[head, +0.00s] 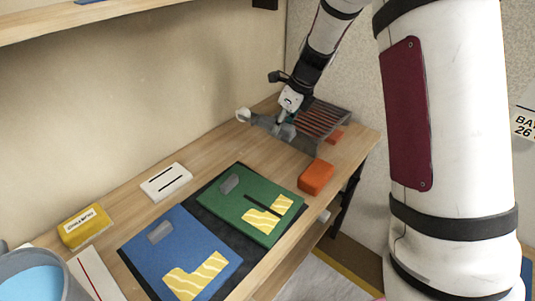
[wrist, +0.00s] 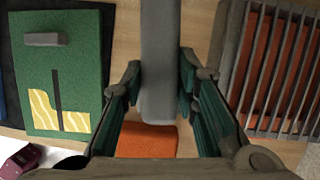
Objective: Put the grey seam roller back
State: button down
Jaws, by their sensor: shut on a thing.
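My gripper (head: 283,127) is low over the far right part of the bench, beside the slatted rack. In the wrist view my gripper (wrist: 160,78) has its fingers on both sides of a long grey bar, which I take to be the grey seam roller (wrist: 160,35). The bar runs up out of the wrist picture, so its far end is hidden there. In the head view the fingers partly cover the grey thing, and a pale round end (head: 243,114) shows to the left. I cannot tell whether the roller touches the bench.
A slatted rack (head: 318,119) stands right of my gripper; an orange block (head: 316,177) lies in front. Green (head: 235,190) and blue (head: 165,245) boards, a white card (head: 166,182), a yellow box (head: 84,226) and a bucket (head: 60,270) occupy the nearer bench. A shelf (head: 60,22) hangs above.

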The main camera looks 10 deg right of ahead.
jog(key=shift+w+d+f+m+t, duration=0.2)
jog(key=shift+w+f+m+t, duration=0.15)
jog(key=shift+m, duration=0.25)
notch_tip(320, 180, down, 10)
jog(key=shift+r+b, duration=0.2)
jog(key=shift+b, duration=0.95)
jog(key=c, duration=1.2)
grip_release()
jog(key=shift+c, duration=0.2)
jog(key=shift+f, duration=0.1)
